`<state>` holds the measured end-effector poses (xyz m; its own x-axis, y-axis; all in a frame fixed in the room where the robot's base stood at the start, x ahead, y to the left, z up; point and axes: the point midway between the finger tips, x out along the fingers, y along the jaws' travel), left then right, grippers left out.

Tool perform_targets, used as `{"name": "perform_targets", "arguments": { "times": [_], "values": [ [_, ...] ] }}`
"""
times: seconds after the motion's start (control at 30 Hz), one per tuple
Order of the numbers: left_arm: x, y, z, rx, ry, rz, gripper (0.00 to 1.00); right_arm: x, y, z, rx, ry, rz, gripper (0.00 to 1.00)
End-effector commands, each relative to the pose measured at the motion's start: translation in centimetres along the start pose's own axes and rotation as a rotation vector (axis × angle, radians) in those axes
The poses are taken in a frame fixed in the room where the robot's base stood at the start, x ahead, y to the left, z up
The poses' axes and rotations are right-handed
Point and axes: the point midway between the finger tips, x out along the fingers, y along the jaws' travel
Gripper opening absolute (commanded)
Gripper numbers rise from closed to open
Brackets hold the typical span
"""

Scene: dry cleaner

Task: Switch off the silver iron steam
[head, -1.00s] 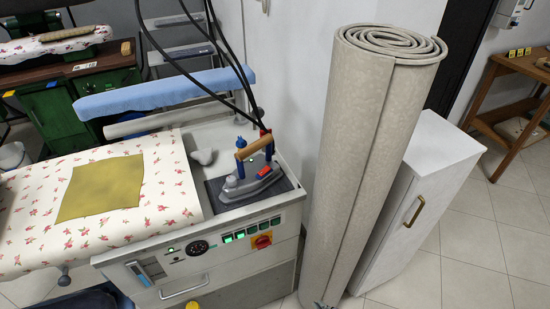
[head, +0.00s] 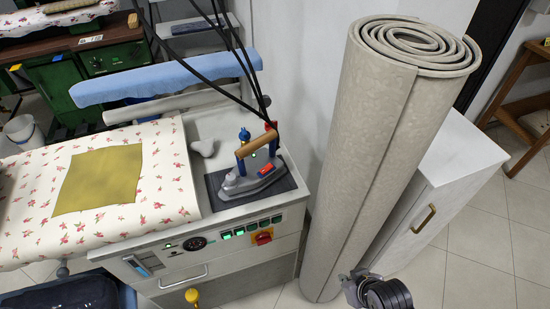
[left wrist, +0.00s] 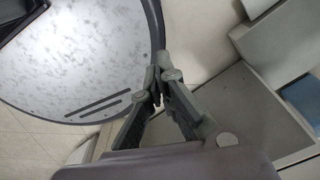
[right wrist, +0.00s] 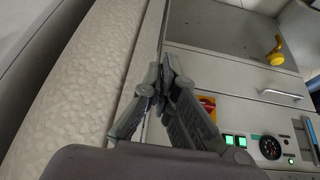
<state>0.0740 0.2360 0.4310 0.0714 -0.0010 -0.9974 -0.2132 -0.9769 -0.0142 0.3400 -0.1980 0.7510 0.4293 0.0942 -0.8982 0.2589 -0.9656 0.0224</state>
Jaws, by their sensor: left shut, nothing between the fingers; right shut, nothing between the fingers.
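The silver iron (head: 256,178) has a wooden handle, a red part and a blue knob; it rests on a dark pad at the right end of the ironing station. The station's front panel (head: 180,255) carries several green-lit switches (head: 238,230), a gauge and a red-and-yellow rotary switch (head: 263,238). Which switch is for steam cannot be read. Part of my right arm shows at the bottom in the head view. In the right wrist view my right gripper (right wrist: 166,70) is shut and empty, its tips apart from the panel switches (right wrist: 235,140). My left gripper (left wrist: 157,85) is shut and empty.
A tall rolled beige carpet (head: 385,150) stands right of the station, close to my right arm. A white cabinet (head: 445,190) is behind it. A yellow knob (head: 192,295) sticks out low at the station's front. Black cables hang over the iron.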

Motion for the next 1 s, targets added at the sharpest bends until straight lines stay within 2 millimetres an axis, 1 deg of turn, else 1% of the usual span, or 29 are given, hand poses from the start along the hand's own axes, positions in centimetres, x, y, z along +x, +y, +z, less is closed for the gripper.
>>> {"name": "perform_targets", "arguments": {
  "times": [0.03, 0.07, 0.1, 0.2, 0.3, 0.4, 0.5, 0.6, 0.73, 1.0],
  "values": [
    [-0.4, -0.1, -0.1, 0.0, 0.001, -0.001, 0.0, -2.6, 0.2, -3.5, -0.044, 0.089, -0.012, 0.0],
    [-0.5, -0.1, -0.2, 0.0, 0.002, -0.001, 0.0, -4.2, 0.1, -5.7, -0.075, 0.153, -0.027, 0.0],
    [-0.6, -0.1, -0.3, 0.0, 0.004, -0.001, 0.0, -6.1, -0.1, -8.6, -0.124, 0.244, -0.05, 0.0],
    [-0.7, -0.2, -0.7, 0.0, 0.009, -0.002, 0.0, -9.7, -1.2, -14.0, -0.223, 0.446, -0.119, 0.0],
    [-0.7, -0.3, -1.1, 0.0, 0.017, -0.003, 0.0, -12.6, -2.1, -17.9, -0.293, 0.61, -0.181, 0.0],
    [-0.8, -0.3, -1.6, 0.0, 0.025, -0.004, 0.0, -14.8, -2.6, -20.4, -0.332, 0.728, -0.23, 0.0],
    [-0.8, -0.3, -1.9, 0.0, 0.029, -0.004, 0.0, -16.4, -2.8, -21.9, -0.353, 0.809, -0.263, 0.0],
    [-0.8, -0.3, -1.9, 0.0, 0.029, -0.004, 0.0, -17.5, -2.8, -22.8, -0.364, 0.858, -0.281, 0.0],
    [-0.8, -0.3, -1.8, 0.0, 0.027, -0.004, 0.0, -18.1, -2.8, -23.3, -0.367, 0.885, -0.292, 0.0],
    [-0.8, -0.3, -1.4, 0.0, 0.02, -0.003, 0.0, -18.2, -2.8, -23.3, -0.367, 0.888, -0.293, 0.0]
  ]
}}
